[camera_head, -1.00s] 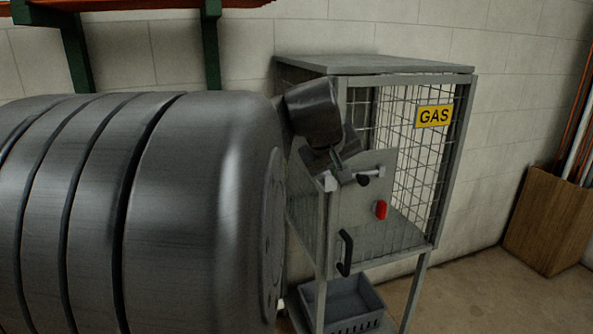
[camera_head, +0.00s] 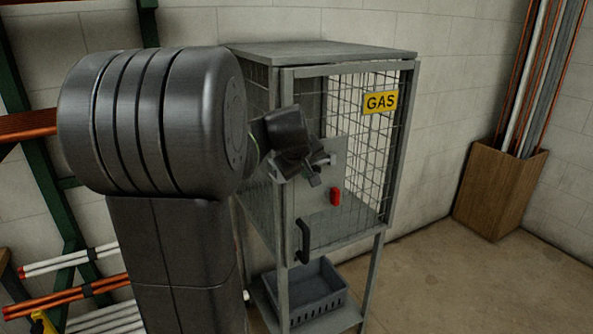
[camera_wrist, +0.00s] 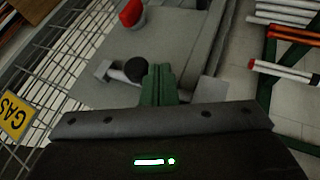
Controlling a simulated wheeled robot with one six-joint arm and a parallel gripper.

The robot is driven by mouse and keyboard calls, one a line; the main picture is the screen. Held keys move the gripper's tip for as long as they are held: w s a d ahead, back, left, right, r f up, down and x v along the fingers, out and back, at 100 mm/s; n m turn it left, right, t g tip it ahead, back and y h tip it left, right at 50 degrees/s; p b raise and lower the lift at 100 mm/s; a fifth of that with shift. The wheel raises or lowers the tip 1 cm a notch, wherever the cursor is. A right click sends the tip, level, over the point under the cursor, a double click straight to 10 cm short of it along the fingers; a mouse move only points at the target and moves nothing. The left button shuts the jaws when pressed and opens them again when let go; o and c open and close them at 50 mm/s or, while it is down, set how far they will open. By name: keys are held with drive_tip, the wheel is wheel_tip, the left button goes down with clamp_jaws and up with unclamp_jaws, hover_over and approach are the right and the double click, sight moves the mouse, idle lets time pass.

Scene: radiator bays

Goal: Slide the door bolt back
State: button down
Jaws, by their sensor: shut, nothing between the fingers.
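The wire-mesh gas cabinet (camera_head: 345,48) stands against the wall with its door facing me. Its bolt is a pale bar (camera_wrist: 103,69) with a round black knob (camera_wrist: 136,68), on a grey plate on the door. My gripper (camera_head: 316,181) is at the bolt in the head view and hides most of it. In the wrist view my green fingers (camera_wrist: 158,82) are shut, with nothing between them. They are right beside the knob, on its right; I cannot tell whether they touch it.
A red part (camera_head: 335,196) and a black door handle (camera_head: 303,240) sit lower on the door. A yellow GAS sign (camera_head: 380,102) hangs on the mesh. A grey crate (camera_head: 318,297) is on the shelf below. A wooden bin of pipes (camera_head: 497,190) stands right, with clear floor before it.

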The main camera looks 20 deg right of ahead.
drive_tip(key=shift+d, duration=0.15)
drive_tip(key=d+p, duration=0.1)
drive_tip(key=d, duration=0.4)
drive_tip(key=shift+w+r+p, duration=0.1)
drive_tip(key=shift+w+p, duration=0.1)
drive_tip(key=shift+p, duration=0.15)
drive_tip(key=shift+a, duration=0.1)
